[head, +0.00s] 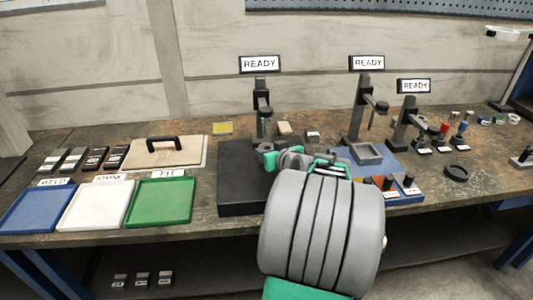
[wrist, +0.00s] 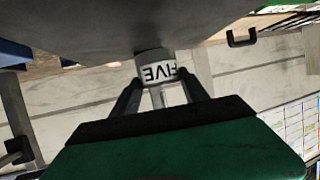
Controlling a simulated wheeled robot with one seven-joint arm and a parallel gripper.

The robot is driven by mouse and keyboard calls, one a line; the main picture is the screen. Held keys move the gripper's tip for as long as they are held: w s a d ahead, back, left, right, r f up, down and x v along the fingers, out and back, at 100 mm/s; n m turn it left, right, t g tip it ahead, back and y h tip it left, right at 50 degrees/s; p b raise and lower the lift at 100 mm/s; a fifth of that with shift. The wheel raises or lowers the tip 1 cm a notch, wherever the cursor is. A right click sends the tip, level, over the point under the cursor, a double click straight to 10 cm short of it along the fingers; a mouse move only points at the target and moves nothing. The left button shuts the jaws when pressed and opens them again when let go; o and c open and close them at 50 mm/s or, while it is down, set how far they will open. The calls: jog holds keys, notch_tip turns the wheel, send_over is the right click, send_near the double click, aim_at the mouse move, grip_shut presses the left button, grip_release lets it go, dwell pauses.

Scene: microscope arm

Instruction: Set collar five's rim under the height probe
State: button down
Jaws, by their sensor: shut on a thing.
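Collar five (wrist: 158,72), a small pale cylinder whose label "FIVE" reads upside down, is between the two dark fingers of my gripper (wrist: 161,86) in the wrist view. My gripper is shut on it. In the head view my gripper (head: 268,156) is over the black block (head: 236,183) at the left stand, and the collar cannot be made out there. The left stand's dark upright head (head: 264,112), which looks like the height probe, is just behind my gripper. The wrist view shows a broad dark grey surface by the collar; contact is unclear.
Two more stands with READY signs (head: 367,62) are to the right, one beside a blue base with a grey tray (head: 363,153). Blue, white and green trays (head: 165,202) lie at the left. A black ring (head: 456,172) lies at the right.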

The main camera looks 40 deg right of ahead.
jog(key=shift+w+d+r, duration=0.1)
jog(key=shift+w+d, duration=0.05)
jog(key=shift+w, duration=0.35)
jog(key=shift+w+d+r, duration=0.1)
jog(key=shift+w+d, duration=0.05)
jog(key=shift+w, duration=0.35)
jog(key=shift+w+d+f, duration=0.1)
jog(key=shift+w+f, duration=0.05)
jog(key=shift+f, duration=1.6)
jog(key=shift+f, duration=0.2)
jog(key=c, duration=0.6)
grip_release()
jog(key=shift+r, duration=0.1)
jog(key=v, duration=1.2)
